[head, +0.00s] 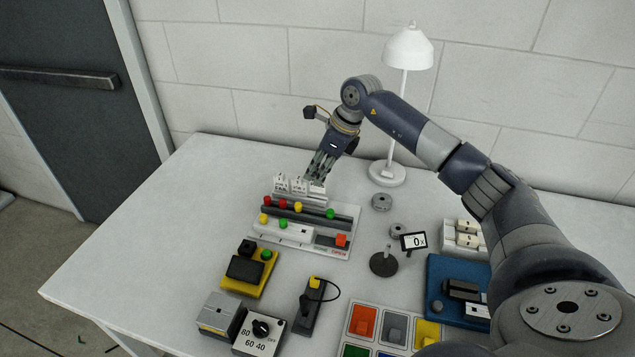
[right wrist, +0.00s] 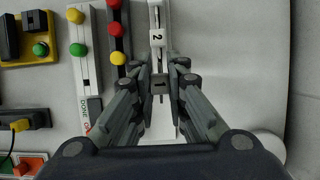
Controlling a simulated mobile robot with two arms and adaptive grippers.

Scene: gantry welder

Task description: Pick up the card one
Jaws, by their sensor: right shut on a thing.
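The card one (right wrist: 159,87), marked with a 1, is between the fingers of my right gripper (right wrist: 160,78) in the right wrist view. The card looks grey in the gripper's shadow. In the head view my right gripper (head: 319,176) reaches down to the right end of a row of white cards, shut on the card there. A card marked 2 (right wrist: 157,39) stands just beyond in the same row. Whether card one is still seated in its holder cannot be told. My left gripper is not in view.
Beside the cards is a panel with coloured knobs (head: 330,214). A white lamp (head: 387,174) stands behind on the right. A yellow button box (head: 240,284) and a tray of coloured tiles (head: 347,334) lie nearer. The table's left part is clear.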

